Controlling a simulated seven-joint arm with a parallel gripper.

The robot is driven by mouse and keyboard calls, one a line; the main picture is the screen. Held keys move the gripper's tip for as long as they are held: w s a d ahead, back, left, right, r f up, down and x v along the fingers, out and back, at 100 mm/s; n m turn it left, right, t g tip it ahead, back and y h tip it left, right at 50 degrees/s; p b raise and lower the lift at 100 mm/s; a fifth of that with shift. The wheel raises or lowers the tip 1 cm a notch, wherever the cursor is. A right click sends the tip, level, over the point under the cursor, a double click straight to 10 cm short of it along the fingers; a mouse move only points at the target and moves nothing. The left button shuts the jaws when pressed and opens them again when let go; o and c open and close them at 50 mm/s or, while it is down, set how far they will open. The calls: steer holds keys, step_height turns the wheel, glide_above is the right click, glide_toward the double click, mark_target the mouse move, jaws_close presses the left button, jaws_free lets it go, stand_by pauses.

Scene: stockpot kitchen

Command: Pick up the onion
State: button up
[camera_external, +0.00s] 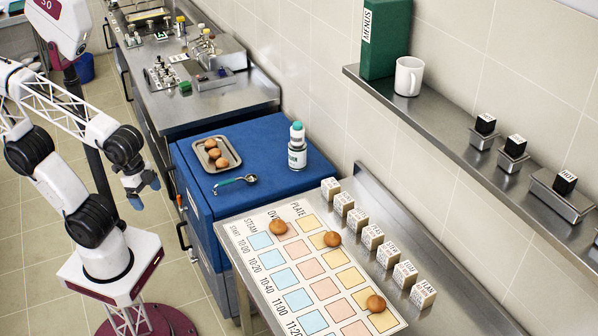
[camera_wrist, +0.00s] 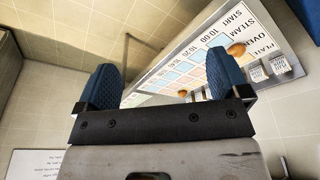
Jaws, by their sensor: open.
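Round brown items, which could be onions or buns, show in the external view; I cannot tell which is the onion. Three lie in a small metal tray (camera_external: 234,163) on the blue cabinet. Three sit on the printed chart (camera_external: 244,227): one at its far left (camera_external: 278,227), one near its middle right edge (camera_external: 332,239), one at the near right (camera_external: 376,303). My gripper (camera_external: 145,192) hangs left of the blue cabinet, apart from all of them. In the wrist view, my gripper (camera_wrist: 163,82) has its blue fingers apart with nothing between them; a brown item (camera_wrist: 236,49) shows beyond.
The blue cabinet (camera_external: 276,143) also holds a white bottle (camera_external: 297,150) and a spoon (camera_external: 236,183). Labelled blocks (camera_external: 373,237) line the chart's far side. A wall shelf (camera_external: 446,125) carries a white mug (camera_external: 409,77). A steel counter (camera_external: 228,93) stands behind the cabinet.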

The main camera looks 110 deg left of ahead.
stand_by(0.3)
steer(key=n+g, duration=0.3)
steer(key=n, duration=1.4)
glide_above(278, 220)
steer(key=f, duration=1.7)
steer(key=shift+s+d, duration=0.15)
steer(key=shift+d, duration=0.05)
steer(key=shift+a+f, duration=0.15)
steer(key=shift+f, duration=0.05)
steer(key=shift+f, duration=0.1)
